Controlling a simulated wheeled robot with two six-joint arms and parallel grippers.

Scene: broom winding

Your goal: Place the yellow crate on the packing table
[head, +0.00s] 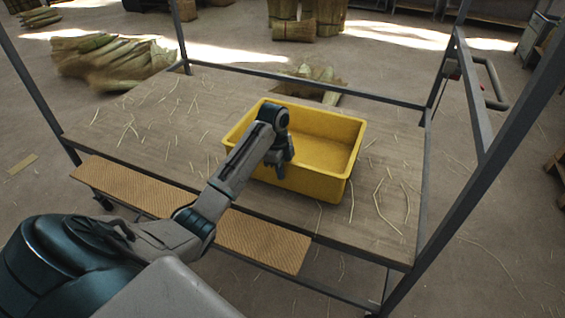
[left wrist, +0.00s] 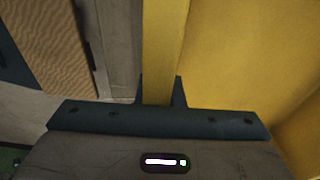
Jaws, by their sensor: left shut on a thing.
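The yellow crate (head: 325,142) sits upright and looks empty on the wooden top of the table (head: 150,140), near the middle of its front part. My left gripper (head: 282,168) reaches over the crate's near wall and is shut on it. In the left wrist view the crate's wall (left wrist: 163,50) runs between the two fingers (left wrist: 160,92), with the crate's inside to the right. I cannot tell whether the crate's base fully touches the tabletop. My right gripper is not in view.
Straw bits lie scattered on the tabletop. A woven tan strip (head: 250,240) lies along the table's front edge. Dark metal posts (head: 480,165) rise at the table's corners. Straw bundles (head: 105,60) lie on the floor behind.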

